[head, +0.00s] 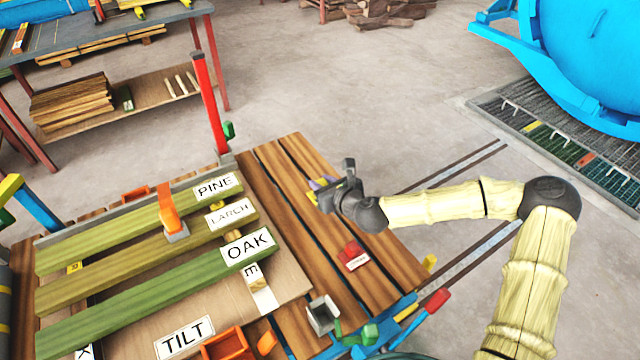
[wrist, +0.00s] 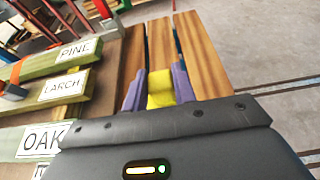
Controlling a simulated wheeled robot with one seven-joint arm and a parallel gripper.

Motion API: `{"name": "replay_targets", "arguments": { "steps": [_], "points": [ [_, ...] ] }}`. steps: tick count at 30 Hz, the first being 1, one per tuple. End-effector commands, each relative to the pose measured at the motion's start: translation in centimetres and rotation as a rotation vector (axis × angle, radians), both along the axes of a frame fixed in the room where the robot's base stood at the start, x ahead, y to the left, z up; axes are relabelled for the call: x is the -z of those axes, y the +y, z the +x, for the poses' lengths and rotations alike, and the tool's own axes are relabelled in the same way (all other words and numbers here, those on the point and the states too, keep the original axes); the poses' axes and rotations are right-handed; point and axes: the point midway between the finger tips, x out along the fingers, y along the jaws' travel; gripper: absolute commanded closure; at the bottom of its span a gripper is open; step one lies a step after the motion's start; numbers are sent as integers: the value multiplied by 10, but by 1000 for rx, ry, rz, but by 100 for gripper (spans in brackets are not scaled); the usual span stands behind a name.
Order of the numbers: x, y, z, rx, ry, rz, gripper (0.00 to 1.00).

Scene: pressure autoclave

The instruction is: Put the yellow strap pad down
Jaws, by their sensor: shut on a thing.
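The yellow strap pad (wrist: 160,88) is held between the two purple fingers of my gripper (wrist: 158,90) in the wrist view. In the head view my gripper (head: 322,192) is over the brown slatted boards at the right part of the cart, to the right of the labelled planks. Only a small bit of yellow shows at its fingertips there. The pad appears to be above the boards; how far above is hard to tell. The underside of the pad is hidden.
Planks labelled PINE (head: 100,222), LARCH (head: 130,250) and OAK (head: 140,285) lie at the left. A red labelled block (head: 354,254) sits on the slatted boards (head: 300,250). A red post (head: 210,105) stands at the back edge. Bare slats lie around the gripper.

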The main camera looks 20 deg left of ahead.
Motion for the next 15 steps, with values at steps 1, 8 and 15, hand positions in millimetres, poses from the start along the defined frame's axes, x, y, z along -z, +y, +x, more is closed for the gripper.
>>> {"name": "replay_targets", "arguments": {
  "steps": [1,8,15],
  "points": [
    [1,-3,2,5,0,0,96],
    [23,-52,27,113,4,-6,96],
    [65,-162,61,337,5,-13,96]
  ]
}}
